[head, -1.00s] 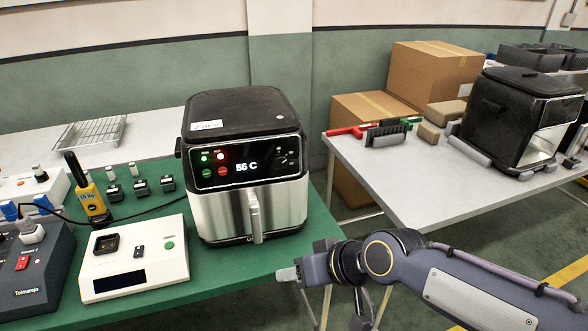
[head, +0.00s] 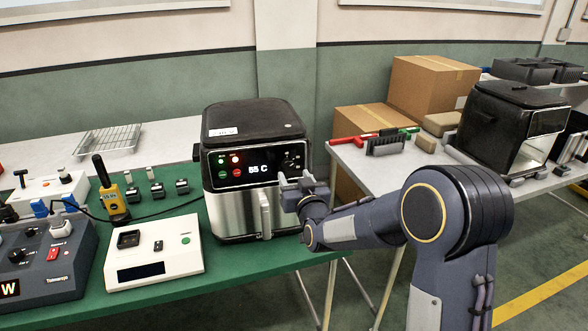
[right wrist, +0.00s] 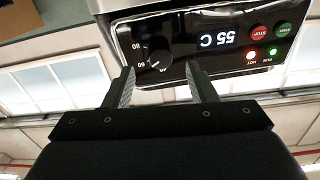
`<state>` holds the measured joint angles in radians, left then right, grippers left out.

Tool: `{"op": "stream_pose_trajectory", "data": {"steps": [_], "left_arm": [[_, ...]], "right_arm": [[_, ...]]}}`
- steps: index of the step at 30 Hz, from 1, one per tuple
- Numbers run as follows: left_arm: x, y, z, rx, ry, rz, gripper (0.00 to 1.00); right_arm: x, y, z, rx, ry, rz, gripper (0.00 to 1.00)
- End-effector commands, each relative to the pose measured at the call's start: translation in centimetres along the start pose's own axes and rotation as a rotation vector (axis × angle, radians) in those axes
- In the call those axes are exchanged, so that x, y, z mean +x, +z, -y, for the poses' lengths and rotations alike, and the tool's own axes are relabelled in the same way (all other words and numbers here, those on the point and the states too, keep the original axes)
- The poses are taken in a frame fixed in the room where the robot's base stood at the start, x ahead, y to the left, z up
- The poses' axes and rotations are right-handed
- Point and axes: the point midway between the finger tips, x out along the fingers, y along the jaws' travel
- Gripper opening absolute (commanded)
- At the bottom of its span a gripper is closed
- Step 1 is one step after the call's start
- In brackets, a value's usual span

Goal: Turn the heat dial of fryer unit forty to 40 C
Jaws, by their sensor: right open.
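The air fryer (head: 235,212) stands upright on the green table, with a black top and steel front. Its black panel (head: 232,181) reads 55 C, with green and red lights lit. The heat dial (head: 291,160) is at the panel's right side. In the right wrist view the picture is upside down; the dial (right wrist: 160,59) shows a pointer mark and numbers around it. My right gripper (head: 294,181) is open and empty just in front of the panel. In the right wrist view its fingers (right wrist: 161,86) straddle the dial's position, apparently short of touching it. My left gripper is out of view.
The basket handle (head: 265,215) sticks out below the panel, close to my right gripper. A second fryer (head: 495,130) and cardboard boxes (head: 430,92) are on the right.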

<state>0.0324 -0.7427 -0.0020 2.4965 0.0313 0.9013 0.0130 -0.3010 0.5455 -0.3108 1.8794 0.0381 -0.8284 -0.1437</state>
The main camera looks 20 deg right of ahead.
Motion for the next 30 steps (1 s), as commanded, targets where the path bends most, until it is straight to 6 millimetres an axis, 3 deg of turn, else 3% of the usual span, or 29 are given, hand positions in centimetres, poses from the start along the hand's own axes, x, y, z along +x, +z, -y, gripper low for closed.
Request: {"op": "stream_pose_trajectory", "data": {"steps": [3, 9, 19, 28, 30], "left_arm": [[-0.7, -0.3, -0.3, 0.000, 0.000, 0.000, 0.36], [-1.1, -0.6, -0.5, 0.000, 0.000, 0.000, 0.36], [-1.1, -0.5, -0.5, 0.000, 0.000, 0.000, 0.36], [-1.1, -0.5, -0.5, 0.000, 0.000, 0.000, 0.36], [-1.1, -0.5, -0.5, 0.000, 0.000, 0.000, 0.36]], "right_arm": [[2.0, -0.1, 0.0, -0.001, 0.000, 0.001, 0.51], [4.0, -0.1, 0.0, 0.000, 0.001, 0.001, 0.51], [4.3, 0.0, 0.0, 0.002, 0.000, 0.002, 0.50], [4.3, 0.0, 0.0, 0.002, 0.000, 0.002, 0.11], [4.3, 0.0, 0.0, 0.001, 0.000, 0.001, 0.07]]}}
